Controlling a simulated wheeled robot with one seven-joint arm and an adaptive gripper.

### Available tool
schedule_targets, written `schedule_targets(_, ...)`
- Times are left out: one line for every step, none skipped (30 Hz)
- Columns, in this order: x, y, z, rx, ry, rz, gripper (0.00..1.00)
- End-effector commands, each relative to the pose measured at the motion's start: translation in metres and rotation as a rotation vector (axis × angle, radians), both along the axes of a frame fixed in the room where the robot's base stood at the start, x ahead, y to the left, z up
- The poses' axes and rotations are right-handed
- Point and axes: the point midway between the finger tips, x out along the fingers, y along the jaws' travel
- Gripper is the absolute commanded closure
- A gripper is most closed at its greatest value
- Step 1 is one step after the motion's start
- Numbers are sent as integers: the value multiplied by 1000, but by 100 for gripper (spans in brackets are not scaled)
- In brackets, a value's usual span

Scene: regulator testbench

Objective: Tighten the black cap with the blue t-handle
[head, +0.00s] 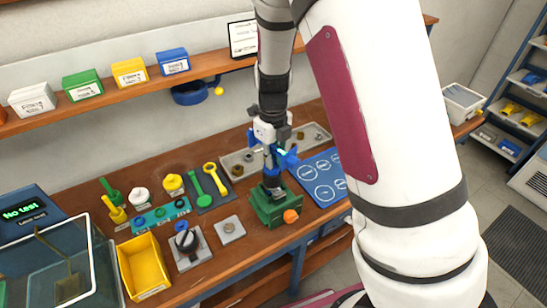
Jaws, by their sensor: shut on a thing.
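My gripper (271,146) points down above the green vise (275,208) and is shut on the blue t-handle (271,161). Blue parts of the handle show between and beside the fingers. Below it a dark part, seemingly the black cap (272,181), stands upright in the vise. The handle's lower end is close above or on this cap; I cannot tell whether they touch. The fingers hide part of the handle.
An orange knob (291,216) sticks out at the vise's front. A blue mat (330,192) with white circles lies to its right, a grey tray (238,160) behind. Tools, a grey-plate fixture (187,262) and a yellow bin (143,265) stand left. A shelf (205,76) runs behind.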

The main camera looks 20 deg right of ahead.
Motion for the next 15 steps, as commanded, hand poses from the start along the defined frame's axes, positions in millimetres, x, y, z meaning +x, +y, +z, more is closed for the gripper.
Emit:
schedule_targets(0, 0, 0, 0, 0, 0, 100)
schedule_targets(0, 0, 0, 0, 0, 0, 100)
schedule_targets(0, 0, 0, -1, 0, 0, 100)
schedule_targets(0, 0, 0, -1, 0, 1, 100)
schedule_targets(0, 0, 0, -1, 0, 2, 100)
schedule_targets(0, 0, 0, -1, 0, 5, 100)
schedule_targets(0, 0, 0, -1, 0, 9, 100)
schedule_targets(0, 0, 0, 0, 0, 13, 100)
schedule_targets(0, 0, 1, 0, 0, 20, 100)
schedule_targets(0, 0, 1, 0, 0, 26, 100)
schedule_targets(0, 0, 1, 0, 0, 33, 100)
schedule_targets(0, 0, 1, 0, 0, 40, 100)
schedule_targets(0, 0, 1, 0, 0, 44, 100)
schedule_targets(0, 0, 1, 0, 0, 47, 100)
schedule_targets(0, 0, 1, 0, 0, 50, 100)
